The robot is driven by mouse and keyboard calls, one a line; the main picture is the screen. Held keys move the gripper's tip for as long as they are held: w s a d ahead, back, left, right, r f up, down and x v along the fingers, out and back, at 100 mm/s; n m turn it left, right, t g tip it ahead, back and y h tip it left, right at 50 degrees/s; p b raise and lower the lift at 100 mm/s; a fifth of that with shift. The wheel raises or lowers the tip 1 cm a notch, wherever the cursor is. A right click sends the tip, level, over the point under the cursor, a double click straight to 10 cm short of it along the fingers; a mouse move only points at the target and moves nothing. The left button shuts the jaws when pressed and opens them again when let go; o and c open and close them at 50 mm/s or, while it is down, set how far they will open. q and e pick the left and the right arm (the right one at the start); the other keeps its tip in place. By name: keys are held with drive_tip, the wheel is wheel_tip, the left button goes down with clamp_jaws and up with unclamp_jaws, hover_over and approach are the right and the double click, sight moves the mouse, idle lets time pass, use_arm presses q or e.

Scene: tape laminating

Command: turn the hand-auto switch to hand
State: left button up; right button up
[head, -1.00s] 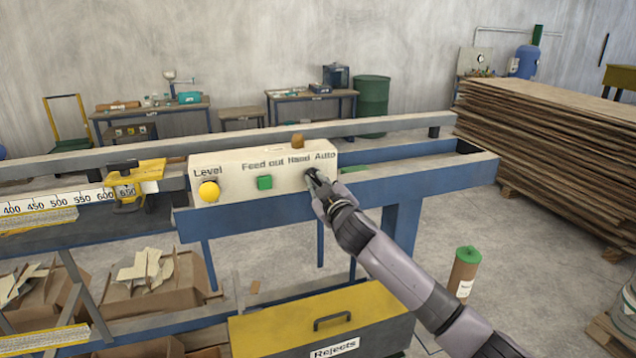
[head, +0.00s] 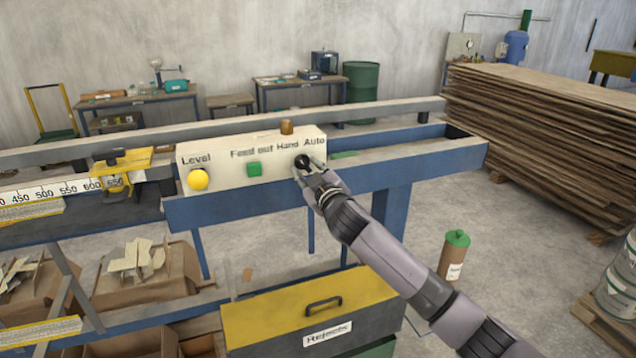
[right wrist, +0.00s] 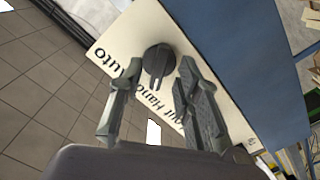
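The hand-auto switch is a round black knob (head: 302,161) on the front of the cream control panel (head: 224,178), below the words Hand and Auto. My right gripper (head: 309,167) is at the knob, reaching in from the lower right. In the right wrist view the knob (right wrist: 158,60) shows between and just past the fingertips of my right gripper (right wrist: 159,72). The fingers are apart, with a gap on each side of the knob. A white mark on the knob's lower edge points towards the Hand lettering. My left gripper is out of view.
A yellow button (head: 198,179) and a green button (head: 254,169) sit left on the panel. The blue beam (head: 240,207) runs below it. A yellow-topped Rejects box (head: 308,305) stands below.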

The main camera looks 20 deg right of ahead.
drive_tip(key=s, duration=1.1)
drive_tip(key=shift+d, duration=0.2)
drive_tip(key=shift+w, duration=0.1)
drive_tip(key=s+a+f+m+g, duration=0.15)
drive_tip(key=s+f+g, duration=0.25)
drive_tip(key=s+f, duration=0.5)
drive_tip(key=s+a+f+m+g, duration=0.1)
drive_tip(key=s+f+m+g, duration=0.15)
drive_tip(key=s+f, duration=0.7)
drive_tip(key=s+f+m+g, duration=0.1)
drive_tip(key=s+f+g, duration=0.4)
drive_tip(key=s, duration=0.5)
drive_tip(key=s+f+m+g, duration=0.1)
drive_tip(key=s+f+g, duration=0.2)
drive_tip(key=s+f, duration=0.55)
drive_tip(key=s+f+g+b, duration=0.1)
drive_tip(key=s+f+b, duration=0.25)
drive_tip(key=f, duration=2.35)
drive_tip(key=s+d+f+g+b, duration=0.1)
drive_tip(key=s+d+f+b, duration=0.1)
drive_tip(key=s+f, duration=1.5)
wheel_tip(320, 180, down, 3)
drive_tip(key=shift+s+d+r+n+h, duration=0.1)
drive_tip(key=shift+s+d+n+h, duration=0.2)
drive_tip(key=shift+d+n, duration=0.1)
